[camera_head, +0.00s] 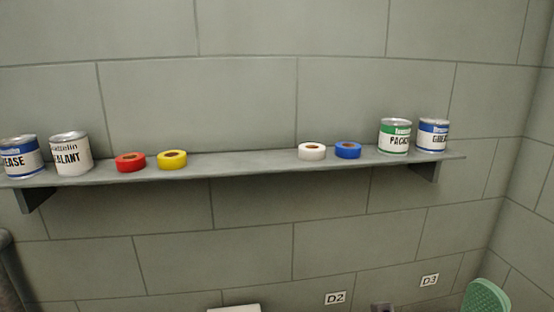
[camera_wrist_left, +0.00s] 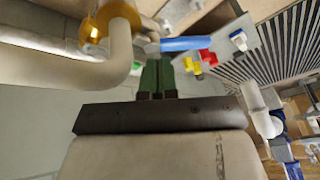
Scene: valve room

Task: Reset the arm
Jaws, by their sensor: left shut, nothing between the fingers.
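My left gripper (camera_wrist_left: 158,78) shows in the left wrist view, with its two dark green fingers together and nothing held between them. Its dark palm bar and pale wrist housing fill the lower middle of that view. The fingers point toward a blue bar and a cream pipe (camera_wrist_left: 122,50) with a brass-coloured fitting (camera_wrist_left: 112,17); I cannot tell the gap to them. Neither gripper can be made out in the head view, and my right gripper is in no view.
A grey wall shelf (camera_head: 240,161) holds several cans and tape rolls, including a red roll (camera_head: 130,162) and a blue roll (camera_head: 348,150). Labels D2 (camera_head: 335,298) and D3 (camera_head: 430,280) are below. The wrist view shows red (camera_wrist_left: 207,57) and yellow parts and a slatted panel (camera_wrist_left: 285,45).

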